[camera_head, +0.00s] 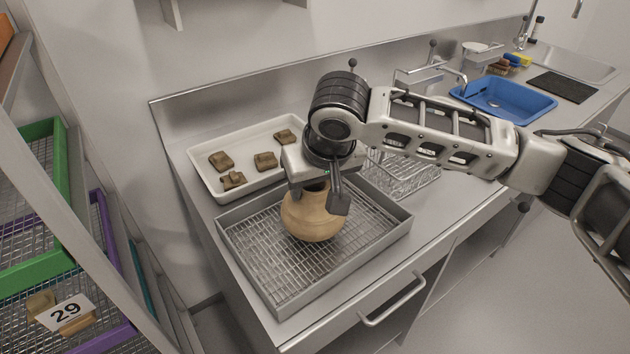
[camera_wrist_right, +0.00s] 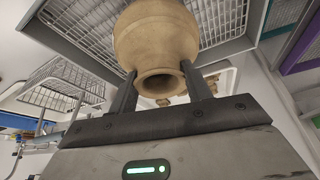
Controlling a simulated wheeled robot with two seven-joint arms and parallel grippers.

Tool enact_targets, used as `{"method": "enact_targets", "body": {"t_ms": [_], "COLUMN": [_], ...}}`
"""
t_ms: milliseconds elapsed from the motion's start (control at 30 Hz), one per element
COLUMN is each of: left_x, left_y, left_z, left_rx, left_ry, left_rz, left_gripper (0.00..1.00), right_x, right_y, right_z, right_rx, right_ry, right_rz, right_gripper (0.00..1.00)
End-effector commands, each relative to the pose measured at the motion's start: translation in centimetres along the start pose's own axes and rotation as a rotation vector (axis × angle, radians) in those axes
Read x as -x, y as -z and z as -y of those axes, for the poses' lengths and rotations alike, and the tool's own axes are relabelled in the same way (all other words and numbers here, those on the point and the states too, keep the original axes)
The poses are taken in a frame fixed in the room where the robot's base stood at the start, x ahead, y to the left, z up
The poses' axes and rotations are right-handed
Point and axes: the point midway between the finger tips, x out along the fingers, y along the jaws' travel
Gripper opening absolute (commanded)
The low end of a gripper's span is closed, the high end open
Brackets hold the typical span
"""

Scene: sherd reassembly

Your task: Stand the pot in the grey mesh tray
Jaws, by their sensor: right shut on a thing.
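The tan pot (camera_head: 311,216) is upright over the grey mesh tray (camera_head: 262,262), inside the tray's walls as seen from the head. I cannot tell whether its base touches the mesh. My right gripper (camera_head: 322,190) comes down from above and is shut on the pot's neck, hiding the rim in the head view. In the right wrist view, the two fingers (camera_wrist_right: 160,88) sit on either side of the pot's neck, below its round body (camera_wrist_right: 156,38). The mesh tray (camera_wrist_right: 72,47) shows behind the pot there. My left gripper is not in view.
A white tray (camera_head: 207,180) with several brown sherds (camera_head: 265,161) lies behind the mesh tray. A wire rack (camera_head: 408,176) stands to the right. A blue basin (camera_head: 503,97) is farther right. Shelves with green and purple crates (camera_head: 40,262) stand at left.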

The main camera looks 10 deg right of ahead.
Motion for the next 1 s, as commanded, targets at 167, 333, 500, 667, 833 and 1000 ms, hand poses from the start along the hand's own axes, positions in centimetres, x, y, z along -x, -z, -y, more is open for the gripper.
{"method": "enact_targets", "body": {"t_ms": [167,333,500,667,833,1000], "left_x": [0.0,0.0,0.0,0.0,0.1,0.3], "left_y": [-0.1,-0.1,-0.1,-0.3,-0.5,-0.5], "left_z": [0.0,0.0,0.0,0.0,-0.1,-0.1], "left_rx": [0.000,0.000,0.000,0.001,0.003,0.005], "left_ry": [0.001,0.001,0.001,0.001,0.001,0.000], "left_rz": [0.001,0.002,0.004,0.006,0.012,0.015], "left_gripper": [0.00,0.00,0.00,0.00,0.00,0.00], "right_x": [0.1,-0.2,-0.2,-0.1,1.5,5.0], "right_y": [0.1,-0.1,-0.1,0.0,0.1,0.2], "right_z": [0.0,0.0,0.0,0.0,0.1,0.0], "right_rx": [-0.001,-0.001,-0.001,-0.001,-0.002,-0.001], "right_ry": [0.000,0.000,0.000,0.000,0.002,0.001], "right_rz": [-0.002,0.000,0.001,0.000,-0.001,-0.004], "right_gripper": [0.01,0.60,0.71,0.71,0.71,0.71]}}
